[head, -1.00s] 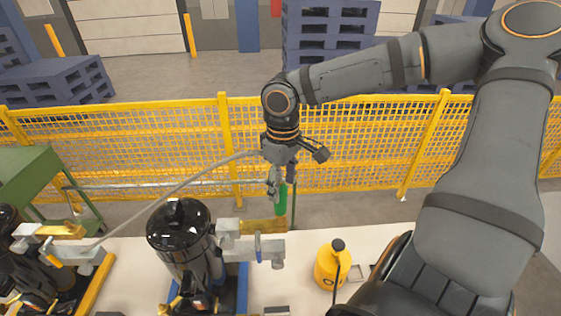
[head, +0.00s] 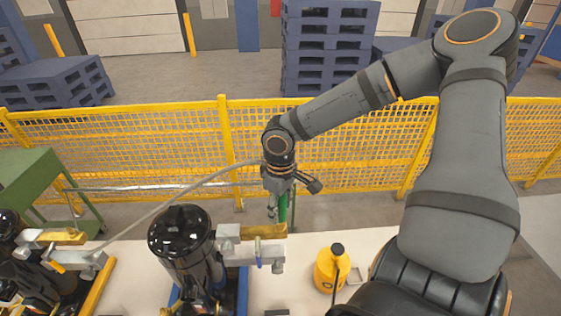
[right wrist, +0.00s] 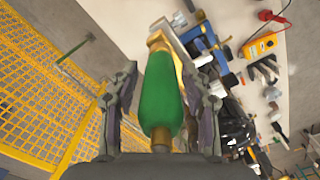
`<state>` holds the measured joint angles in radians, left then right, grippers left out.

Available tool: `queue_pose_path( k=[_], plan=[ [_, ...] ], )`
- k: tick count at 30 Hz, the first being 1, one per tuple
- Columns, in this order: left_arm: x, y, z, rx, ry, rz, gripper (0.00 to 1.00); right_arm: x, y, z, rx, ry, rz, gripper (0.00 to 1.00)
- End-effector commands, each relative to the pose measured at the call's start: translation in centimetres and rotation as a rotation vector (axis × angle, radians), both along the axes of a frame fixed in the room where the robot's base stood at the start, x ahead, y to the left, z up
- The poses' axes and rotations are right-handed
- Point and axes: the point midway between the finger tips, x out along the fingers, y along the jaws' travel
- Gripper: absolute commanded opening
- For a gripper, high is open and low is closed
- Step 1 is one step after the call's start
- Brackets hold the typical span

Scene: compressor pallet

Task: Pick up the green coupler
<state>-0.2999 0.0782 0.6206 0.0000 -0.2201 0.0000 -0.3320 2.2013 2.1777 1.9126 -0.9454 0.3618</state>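The green coupler (right wrist: 163,92) is a green cylinder with brass ends. In the right wrist view it lies lengthwise between the two fingers of my right gripper (right wrist: 162,105). The fingers stand on either side of it and look spread, with narrow gaps beside it. In the head view the coupler (head: 283,208) is upright at the far end of the brass-coloured fitting (head: 264,231), partly hidden by my right gripper (head: 277,203), which points down over it. My left gripper is not in view.
A black compressor tank (head: 185,235) stands left of the fitting. A grey hose (head: 180,188) runs from the left compressor to behind my right wrist. A yellow bottle-like device (head: 330,268) stands on the white table (head: 300,255). A yellow mesh fence (head: 360,150) stands behind.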

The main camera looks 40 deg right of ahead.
Motion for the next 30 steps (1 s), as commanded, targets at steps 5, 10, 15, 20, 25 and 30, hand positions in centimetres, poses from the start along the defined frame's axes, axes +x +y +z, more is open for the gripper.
queue_pose_path(
  k=[5, 10, 15, 20, 25, 30],
  plan=[
    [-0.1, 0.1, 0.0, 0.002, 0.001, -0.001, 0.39, 0.0, 0.0, 0.0, 0.0, 0.0, 0.0, 0.18],
    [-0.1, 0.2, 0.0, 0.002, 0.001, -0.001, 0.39, 0.0, 0.0, 0.0, 0.0, 0.0, 0.0, 0.0],
    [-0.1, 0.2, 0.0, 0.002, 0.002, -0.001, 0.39, 0.0, 0.0, 0.0, 0.0, -0.001, 0.0, 0.0],
    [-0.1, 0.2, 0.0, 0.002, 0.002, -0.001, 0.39, 0.0, 0.0, 0.2, 0.0, -0.002, 0.0, 0.0],
    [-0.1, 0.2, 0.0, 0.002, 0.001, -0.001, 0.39, 0.0, -0.1, 1.5, 0.002, -0.005, -0.001, 0.0],
    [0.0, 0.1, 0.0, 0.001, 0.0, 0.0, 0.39, 0.0, -0.4, 3.8, 0.001, -0.006, -0.001, 0.0]
  ],
)
